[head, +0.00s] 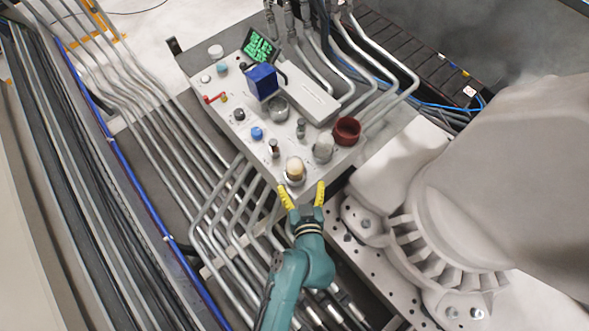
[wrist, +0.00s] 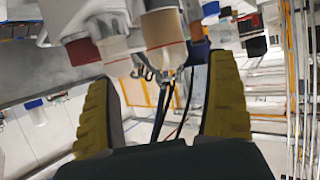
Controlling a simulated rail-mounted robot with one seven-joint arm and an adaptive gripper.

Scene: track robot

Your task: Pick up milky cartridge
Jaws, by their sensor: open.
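A pale milky-grey cylinder (head: 323,150) stands near the front right of the grey panel. A cream cylinder (head: 295,169) stands in a metal holder at the front corner. Which of these is the milky cartridge I cannot tell for certain. My gripper (head: 303,194) has yellow fingers, spread open and empty, just in front of the cream cylinder in the head view. In the wrist view, the cream cylinder (wrist: 162,28) shows beyond and between the open fingers, with the pale cylinder (wrist: 114,46) to its left. Neither appears to be touched.
A dark red cup (head: 347,131) stands right beside the pale cylinder. A blue box (head: 262,82), a white block (head: 306,92), a green display (head: 258,47) and several small knobs fill the panel. Metal pipes (head: 150,110) run along its left side.

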